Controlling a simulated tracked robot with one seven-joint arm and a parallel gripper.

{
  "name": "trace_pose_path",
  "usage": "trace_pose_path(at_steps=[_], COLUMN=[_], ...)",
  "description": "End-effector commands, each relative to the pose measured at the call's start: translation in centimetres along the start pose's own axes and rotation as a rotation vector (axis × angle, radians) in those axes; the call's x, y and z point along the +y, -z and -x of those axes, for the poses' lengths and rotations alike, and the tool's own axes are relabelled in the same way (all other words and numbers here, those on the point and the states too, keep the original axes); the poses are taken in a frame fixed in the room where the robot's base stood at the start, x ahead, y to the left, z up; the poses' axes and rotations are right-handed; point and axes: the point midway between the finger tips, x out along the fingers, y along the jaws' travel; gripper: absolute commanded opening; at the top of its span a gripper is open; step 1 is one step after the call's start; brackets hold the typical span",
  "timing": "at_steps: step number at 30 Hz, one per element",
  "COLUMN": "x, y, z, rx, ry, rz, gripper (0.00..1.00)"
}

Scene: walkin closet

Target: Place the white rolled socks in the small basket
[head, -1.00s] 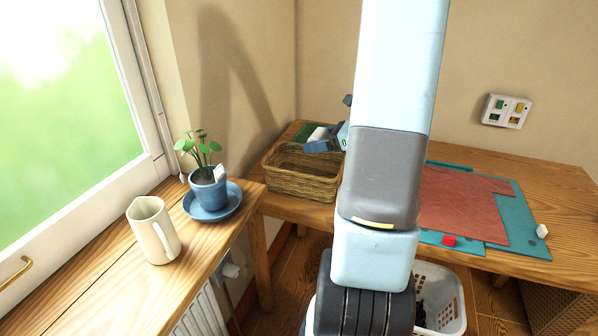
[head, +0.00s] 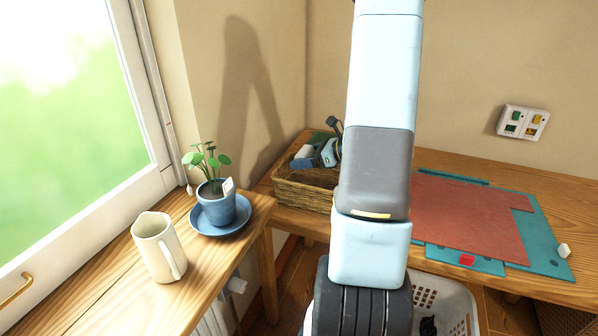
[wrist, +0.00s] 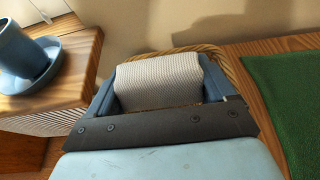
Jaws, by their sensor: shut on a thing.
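The white rolled socks (wrist: 158,80) are clamped between the two blue fingers of my gripper (wrist: 165,88) in the wrist view. In the head view the socks (head: 305,153) show as a small pale patch beside my gripper (head: 315,160), over the back of the small wicker basket (head: 303,194). The basket's rim (wrist: 229,66) curves behind and to the right of the socks in the wrist view. My gripper is shut on the socks. My arm hides the basket's right part, and I cannot tell whether the socks touch its bottom.
A potted plant (head: 214,200) on a blue saucer (head: 238,224) and a cream pitcher (head: 158,247) stand on the left ledge. A green mat (wrist: 283,95) lies right of the basket. A red sheet (head: 465,217) lies on a teal mat (head: 548,250). A white laundry basket (head: 455,308) is below.

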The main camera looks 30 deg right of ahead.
Motion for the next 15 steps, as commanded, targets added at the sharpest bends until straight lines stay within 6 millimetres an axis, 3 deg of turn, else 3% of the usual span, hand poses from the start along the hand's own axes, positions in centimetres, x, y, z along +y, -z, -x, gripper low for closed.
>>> trace_pose_path(at_steps=[6, 15], x=[-0.8, -1.2], y=[1.5, 2.3], z=[-2.5, -3.9], rx=[0.001, 0.0], ry=[-0.002, -0.002], rz=[-0.001, 0.0], gripper=[0.55, 0.55])
